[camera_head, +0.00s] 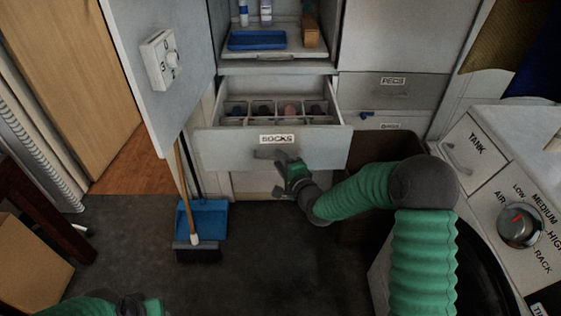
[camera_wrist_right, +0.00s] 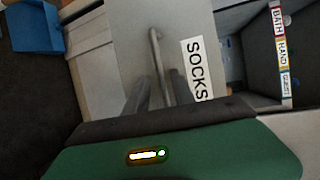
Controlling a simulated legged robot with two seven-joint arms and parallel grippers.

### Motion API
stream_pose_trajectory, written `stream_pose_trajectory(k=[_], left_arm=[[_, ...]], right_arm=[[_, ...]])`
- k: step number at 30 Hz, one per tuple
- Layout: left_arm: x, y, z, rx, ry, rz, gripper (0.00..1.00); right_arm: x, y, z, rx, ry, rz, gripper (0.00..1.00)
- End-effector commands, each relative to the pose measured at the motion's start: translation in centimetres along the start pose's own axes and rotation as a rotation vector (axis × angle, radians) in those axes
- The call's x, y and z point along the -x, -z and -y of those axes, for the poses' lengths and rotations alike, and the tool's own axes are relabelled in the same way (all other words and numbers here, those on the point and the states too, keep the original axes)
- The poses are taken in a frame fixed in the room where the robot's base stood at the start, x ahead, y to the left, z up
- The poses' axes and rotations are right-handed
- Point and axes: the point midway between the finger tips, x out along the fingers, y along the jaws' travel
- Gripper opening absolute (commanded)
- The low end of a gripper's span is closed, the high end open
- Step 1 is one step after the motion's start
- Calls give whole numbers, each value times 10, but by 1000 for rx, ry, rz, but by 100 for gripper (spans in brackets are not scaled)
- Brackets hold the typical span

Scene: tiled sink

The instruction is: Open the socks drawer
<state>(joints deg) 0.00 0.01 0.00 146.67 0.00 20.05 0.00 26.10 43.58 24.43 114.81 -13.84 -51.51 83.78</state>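The socks drawer (camera_head: 225,147) is pulled out from the cabinet, with a "SOCKS" label on its white front. Its divided inside shows dark and pinkish items in compartments. Its bar handle (camera_head: 265,153) also shows in the right wrist view (camera_wrist_right: 155,48), beside the label. My right gripper (camera_head: 285,160) is at the handle, with its two dark fingers on either side of the bar in the wrist view (camera_wrist_right: 160,92). Whether they press on the bar is unclear. Part of my left gripper (camera_head: 150,307) shows at the bottom left, away from the drawer; its fingers are cut off.
A cabinet door (camera_head: 165,100) with a dial stands open at left. A blue dustpan (camera_head: 208,218) and broom (camera_head: 196,250) are on the floor below. A shelf with a blue tray (camera_head: 257,40) is above. A machine panel (camera_head: 510,195) fills the right. The floor before the drawer is mostly clear.

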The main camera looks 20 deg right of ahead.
Motion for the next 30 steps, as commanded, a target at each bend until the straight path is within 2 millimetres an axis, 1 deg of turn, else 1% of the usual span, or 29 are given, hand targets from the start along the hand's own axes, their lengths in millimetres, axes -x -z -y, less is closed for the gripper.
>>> stream_pose_trajectory(k=[5, 8, 11, 18, 22, 23, 24, 25, 27, 30], left_arm=[[1, 0, 0, 0, 0, 0, 36], [4, 1, 0, 0, 0, 0, 36], [11, 3, 0, 0, 0, 0, 36], [30, 7, 0, 0, 0, 0, 36], [37, 9, 0, 0, 0, 0, 36], [38, 9, 0, 0, 0, 0, 36], [50, 12, 0, 0, 0, 1, 36], [55, 13, 0, 0, 0, 0, 36], [60, 14, 0, 0, 0, -1, 36], [62, 15, 0, 0, 0, 0, 36]], right_arm=[[1, 1, 1, 0, 2, -1, 30], [10, 1, 3, 0, 2, -2, 30], [31, 1, 4, 0, 0, -2, 30], [102, 1, 4, -1, -3, -3, 30], [137, 1, 2, -1, -2, -2, 30], [144, 1, 2, -1, -2, -2, 30], [151, 0, 6, -3, -6, -3, 30], [155, 0, 6, -3, -4, -2, 30], [162, 0, 4, -2, -4, 0, 30], [168, 0, 1, -2, -2, -1, 30]])
